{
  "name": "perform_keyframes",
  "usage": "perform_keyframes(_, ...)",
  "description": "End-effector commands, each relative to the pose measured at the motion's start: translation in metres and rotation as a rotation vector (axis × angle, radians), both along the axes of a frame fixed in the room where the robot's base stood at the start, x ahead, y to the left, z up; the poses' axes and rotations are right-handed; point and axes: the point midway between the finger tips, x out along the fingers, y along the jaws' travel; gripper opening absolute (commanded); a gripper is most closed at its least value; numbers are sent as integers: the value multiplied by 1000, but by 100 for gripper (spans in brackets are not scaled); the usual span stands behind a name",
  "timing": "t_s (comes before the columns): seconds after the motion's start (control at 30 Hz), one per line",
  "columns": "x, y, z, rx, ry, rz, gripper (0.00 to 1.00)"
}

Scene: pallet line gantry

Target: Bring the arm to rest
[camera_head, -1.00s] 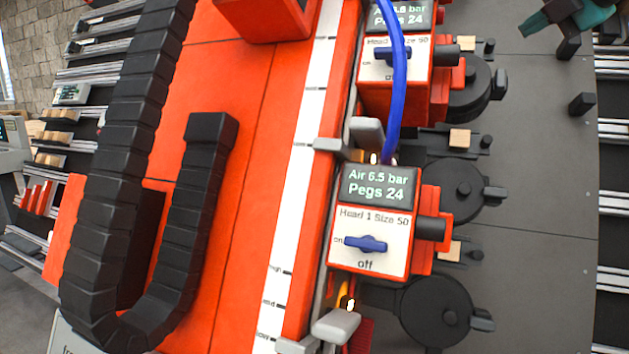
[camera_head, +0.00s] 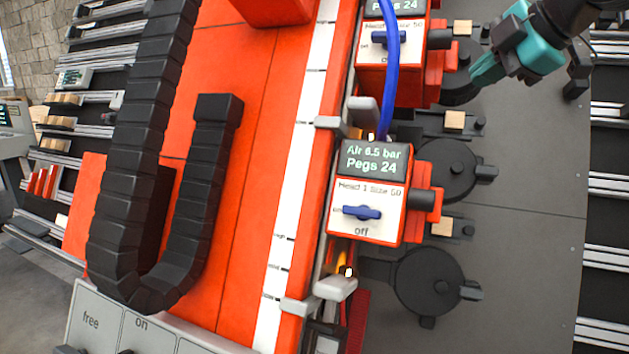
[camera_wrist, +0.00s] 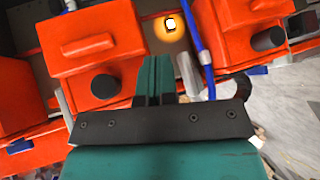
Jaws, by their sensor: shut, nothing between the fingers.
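My gripper (camera_head: 484,75) is teal and black and comes in from the upper right in the head view. Its fingers are shut with nothing between them. It is over the right side of the gantry, close to the black round parts beside the upper head unit (camera_head: 388,62). In the wrist view my gripper (camera_wrist: 155,65) points towards orange housings (camera_wrist: 92,50), with a glowing orange lamp (camera_wrist: 171,25) just beyond the fingertips. I cannot tell how close the fingers are to the housings.
The lower head unit (camera_head: 367,205) has a blue switch and a display reading Air 6.5 bar, Pegs 24. A blue hose (camera_head: 388,90) hangs between the units. A black cable chain (camera_head: 140,150) lies on the orange beam (camera_head: 250,190).

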Motion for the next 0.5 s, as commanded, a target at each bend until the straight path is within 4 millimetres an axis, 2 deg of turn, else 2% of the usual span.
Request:
perform_keyframes(0.03, -12, 17, -17, 55, 77, -21, 0)
perform_keyframes(0.17, -55, 58, -72, 215, 332, -138, 0)
perform_keyframes(0.3, -125, 96, -141, 341, 656, -335, 0)
perform_keyframes(0.4, -172, 109, -180, 376, 832, -477, 0)
perform_keyframes(0.5, -214, 114, -211, 385, 965, -606, 0)
